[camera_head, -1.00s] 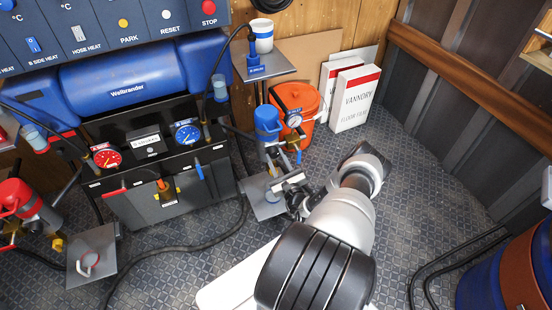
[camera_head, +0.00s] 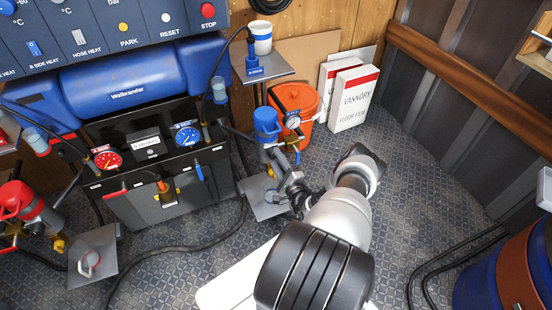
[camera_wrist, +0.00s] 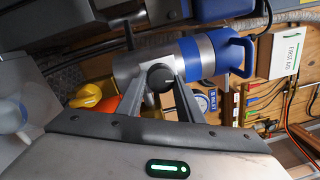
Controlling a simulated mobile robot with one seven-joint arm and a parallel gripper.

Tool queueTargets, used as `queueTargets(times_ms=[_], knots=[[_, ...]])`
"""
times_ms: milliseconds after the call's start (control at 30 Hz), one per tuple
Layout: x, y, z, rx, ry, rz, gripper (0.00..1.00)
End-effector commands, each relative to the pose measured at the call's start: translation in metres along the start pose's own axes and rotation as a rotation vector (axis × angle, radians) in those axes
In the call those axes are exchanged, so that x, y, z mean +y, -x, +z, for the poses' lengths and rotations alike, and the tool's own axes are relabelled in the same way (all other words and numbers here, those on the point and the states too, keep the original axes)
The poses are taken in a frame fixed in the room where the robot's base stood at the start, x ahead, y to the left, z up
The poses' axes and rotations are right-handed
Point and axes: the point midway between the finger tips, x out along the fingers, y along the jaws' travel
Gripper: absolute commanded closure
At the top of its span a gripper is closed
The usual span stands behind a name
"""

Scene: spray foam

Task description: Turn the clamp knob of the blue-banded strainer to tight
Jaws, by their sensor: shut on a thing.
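The blue-banded strainer (camera_head: 266,124) stands upright at the centre of the head view, with a blue cap and handle and a grey metal body. In the wrist view it lies sideways, with its blue band (camera_wrist: 193,58) right of the grey body. A round black clamp knob (camera_wrist: 160,76) with a pale line on its face sits on that body. My gripper (camera_wrist: 160,90) has one finger on each side of the knob and is shut on it. In the head view my gripper (camera_head: 291,188) is beside the strainer's lower part, and the knob is hidden there.
A small grey plate (camera_head: 262,208) is below the strainer, and an orange bucket (camera_head: 303,101) is close behind it. A pressure gauge (camera_head: 293,121) is beside its top. A red strainer (camera_head: 24,203) is at far left.

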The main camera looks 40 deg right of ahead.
Motion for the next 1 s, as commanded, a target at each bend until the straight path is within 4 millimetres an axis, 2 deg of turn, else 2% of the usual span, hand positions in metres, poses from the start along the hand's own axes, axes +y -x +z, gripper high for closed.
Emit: queueTargets(times_ms=[400, 933, 967, 1000], knots=[[-0.0016, -0.0004, -0.0008, -0.008, 0.182, 0.007, 0.89], [-0.0018, -0.0005, -0.0013, -0.009, 0.207, 0.008, 0.89], [-0.0018, -0.0005, -0.0013, -0.009, 0.207, 0.008, 0.65], [-0.0018, -0.0005, -0.0013, -0.009, 0.207, 0.008, 0.58]])
